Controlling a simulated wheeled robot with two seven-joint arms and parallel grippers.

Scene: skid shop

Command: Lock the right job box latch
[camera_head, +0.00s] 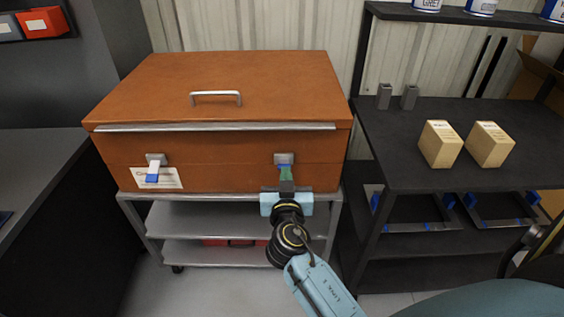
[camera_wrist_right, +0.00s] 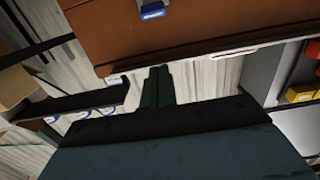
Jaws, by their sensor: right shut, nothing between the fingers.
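The orange-brown job box (camera_head: 225,75) stands closed on a grey cart. Its right latch (camera_head: 284,157) shows a grey plate on the front face; its lower part is hidden behind my fingers. The left latch (camera_head: 155,164) hangs with a blue-tipped tab. My right gripper (camera_head: 285,172) is shut and empty, its green fingertips just in front of and below the right latch plate. I cannot tell whether they touch it. In the right wrist view the shut fingers (camera_wrist_right: 158,72) point toward the box (camera_wrist_right: 200,30), and a blue-tabbed latch (camera_wrist_right: 152,10) shows at the top edge. My left gripper is out of view.
The cart (camera_head: 185,215) has lower shelves with a red item. A dark shelf rack (camera_head: 400,175) with two tan boxes (camera_head: 440,144) stands close on the right. A dark bench (camera_head: 35,150) is at the left. Some floor is free in front of the cart.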

